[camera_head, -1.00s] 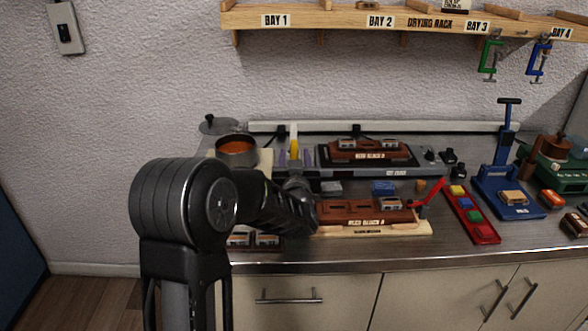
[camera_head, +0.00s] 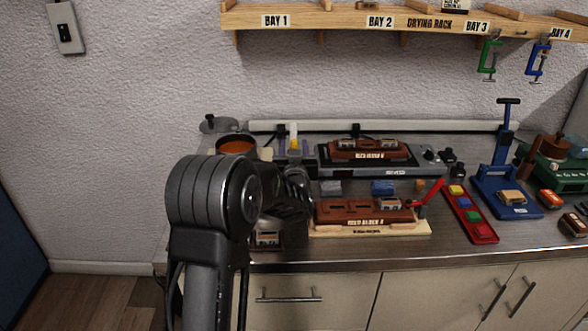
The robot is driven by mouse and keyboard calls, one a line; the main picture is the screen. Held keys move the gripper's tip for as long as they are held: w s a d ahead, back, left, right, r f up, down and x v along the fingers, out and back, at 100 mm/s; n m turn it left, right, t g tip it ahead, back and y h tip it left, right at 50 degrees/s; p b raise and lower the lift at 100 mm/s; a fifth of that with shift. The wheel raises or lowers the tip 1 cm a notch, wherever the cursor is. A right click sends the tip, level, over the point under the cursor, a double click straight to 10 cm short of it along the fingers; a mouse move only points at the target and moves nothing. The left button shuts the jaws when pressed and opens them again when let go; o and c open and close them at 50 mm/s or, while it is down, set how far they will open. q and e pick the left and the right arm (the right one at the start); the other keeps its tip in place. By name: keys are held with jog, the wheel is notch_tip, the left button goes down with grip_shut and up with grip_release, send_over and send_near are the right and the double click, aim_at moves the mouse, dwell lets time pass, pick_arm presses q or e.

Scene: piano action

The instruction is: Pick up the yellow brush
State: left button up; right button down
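The yellow brush (camera_head: 294,141) stands upright at the back left of the bench, its pale top and yellow part showing behind my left gripper. My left gripper (camera_head: 297,183) is just in front of and below the brush, near the purple-grey holder (camera_head: 308,156) around it. The gripper's fingers are small and dark here, and my arm hides part of them, so I cannot tell whether they are open or touch the brush. My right gripper is out of view.
A pot of orange-brown content (camera_head: 236,147) stands left of the brush. Brown block A (camera_head: 365,213) and block B (camera_head: 368,151) lie to the right. A red tray (camera_head: 470,214) and a blue press (camera_head: 507,180) stand farther right. The drying rack (camera_head: 345,20) hangs above.

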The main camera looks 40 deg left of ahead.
pick_arm(q)
jog(key=shift+c, duration=0.2)
grip_shut()
dwell(0.5)
